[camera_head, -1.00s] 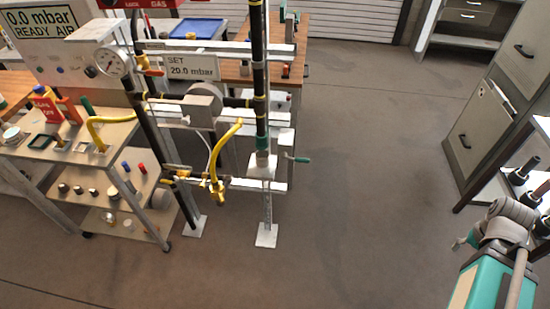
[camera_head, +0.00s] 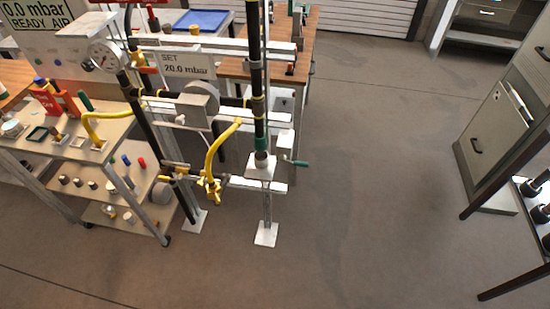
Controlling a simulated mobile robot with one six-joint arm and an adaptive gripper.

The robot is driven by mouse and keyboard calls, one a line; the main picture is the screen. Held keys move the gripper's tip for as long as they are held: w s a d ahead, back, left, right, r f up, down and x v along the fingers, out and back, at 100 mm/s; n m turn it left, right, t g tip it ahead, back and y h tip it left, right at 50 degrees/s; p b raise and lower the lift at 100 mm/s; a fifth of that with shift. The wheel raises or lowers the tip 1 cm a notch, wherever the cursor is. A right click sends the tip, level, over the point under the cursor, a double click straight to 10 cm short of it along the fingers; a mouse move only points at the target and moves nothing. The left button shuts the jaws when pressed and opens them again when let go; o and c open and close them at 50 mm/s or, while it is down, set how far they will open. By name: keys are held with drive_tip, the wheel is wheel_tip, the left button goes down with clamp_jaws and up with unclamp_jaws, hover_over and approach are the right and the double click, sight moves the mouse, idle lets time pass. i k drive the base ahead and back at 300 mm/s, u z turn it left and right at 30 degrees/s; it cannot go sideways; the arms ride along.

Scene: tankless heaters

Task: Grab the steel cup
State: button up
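I cannot tell for certain which thing is the steel cup. Several small metallic cup-like pieces (camera_head: 78,183) stand in a row on the middle shelf of the cart at left. A small round metallic piece (camera_head: 108,211) stands on the cart's bottom shelf beside a whitish one (camera_head: 128,217). A round light tin-like thing (camera_head: 12,129) is on the cart's top at the far left. All are too small to make out well. My gripper is not in view.
The cart (camera_head: 110,148) stands against a pipe rig with a dial gauge (camera_head: 104,55), yellow hoses (camera_head: 220,148) and white floor feet (camera_head: 266,234). A bench (camera_head: 303,45) is behind. A grey cabinet (camera_head: 498,130) and dark-framed table (camera_head: 500,175) stand at right. The floor between is clear.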

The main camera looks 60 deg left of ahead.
sight(261, 159)
drive_tip(key=z, duration=0.45)
drive_tip(key=k, duration=1.5)
drive_tip(key=u, duration=1.2)
drive_tip(key=i, duration=0.15)
drive_tip(key=u, duration=0.2)
